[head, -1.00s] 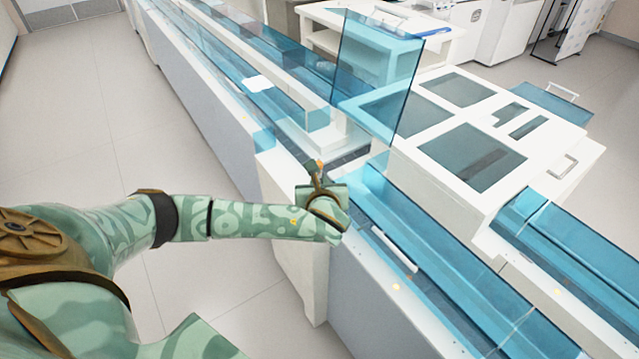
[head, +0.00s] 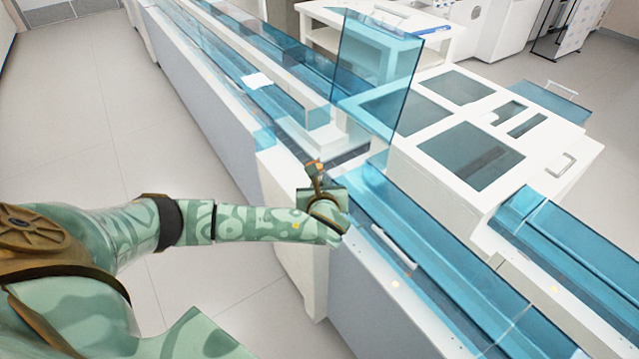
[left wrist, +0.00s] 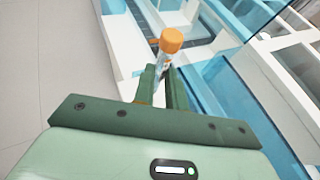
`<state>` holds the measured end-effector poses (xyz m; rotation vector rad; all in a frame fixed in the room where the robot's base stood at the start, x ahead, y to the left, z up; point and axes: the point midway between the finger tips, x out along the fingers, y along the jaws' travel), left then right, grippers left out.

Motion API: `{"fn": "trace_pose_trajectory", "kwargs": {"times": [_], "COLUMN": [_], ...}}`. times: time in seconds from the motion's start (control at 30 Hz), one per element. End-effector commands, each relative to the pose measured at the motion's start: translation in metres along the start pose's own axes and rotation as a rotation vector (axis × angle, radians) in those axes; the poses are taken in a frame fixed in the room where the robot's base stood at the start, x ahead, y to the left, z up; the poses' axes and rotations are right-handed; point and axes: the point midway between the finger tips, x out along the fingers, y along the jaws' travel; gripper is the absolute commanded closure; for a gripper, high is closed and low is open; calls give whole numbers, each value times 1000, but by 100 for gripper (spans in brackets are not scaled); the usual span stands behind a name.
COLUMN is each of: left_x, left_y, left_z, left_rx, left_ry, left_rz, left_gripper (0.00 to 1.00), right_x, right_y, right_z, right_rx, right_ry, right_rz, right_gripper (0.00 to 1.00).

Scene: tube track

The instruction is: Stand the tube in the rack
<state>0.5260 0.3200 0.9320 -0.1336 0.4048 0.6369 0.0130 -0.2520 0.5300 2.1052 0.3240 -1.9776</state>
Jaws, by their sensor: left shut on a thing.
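The tube (left wrist: 164,62) has an orange cap and a clear body with a pale label. My left gripper (left wrist: 163,82) is shut on it, with the cap standing out past the fingertips in the left wrist view. In the head view my left gripper (head: 318,184) is over the track by the open gap between the blue covers, and the orange cap (head: 316,163) shows small at its tip. The lower end of the tube is hidden by the fingers. I cannot make out a rack clearly; a dark strip (head: 345,158) lies in the gap just beyond the gripper. My right gripper is not in view.
A raised blue clear panel (head: 378,75) stands behind the gap. Blue covers (head: 430,260) run along the track to the lower right. A white machine (head: 470,110) stands at the right. Open floor (head: 90,120) lies at the left.

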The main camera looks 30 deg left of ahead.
Motion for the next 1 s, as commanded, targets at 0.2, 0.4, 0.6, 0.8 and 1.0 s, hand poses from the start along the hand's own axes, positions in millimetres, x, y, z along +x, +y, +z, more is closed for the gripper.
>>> {"fn": "trace_pose_trajectory", "kwargs": {"times": [0.2, 0.4, 0.6, 0.8, 1.0], "left_x": [0, 0, 2, 2, 2], "left_y": [0, 0, -1, -1, -1], "left_z": [-1, -1, -4, -4, -4], "left_rx": [0, 0, 0, 0, 0], "left_ry": [0, 0, 0, 0, 0], "left_rz": [0, 0, -1, -1, -1], "left_gripper": [100, 100, 100, 76, 62], "right_x": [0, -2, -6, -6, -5], "right_y": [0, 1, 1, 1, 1], "right_z": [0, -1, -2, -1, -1], "right_rx": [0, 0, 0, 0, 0], "right_ry": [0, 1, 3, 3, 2], "right_rz": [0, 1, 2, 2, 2], "right_gripper": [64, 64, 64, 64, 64]}}
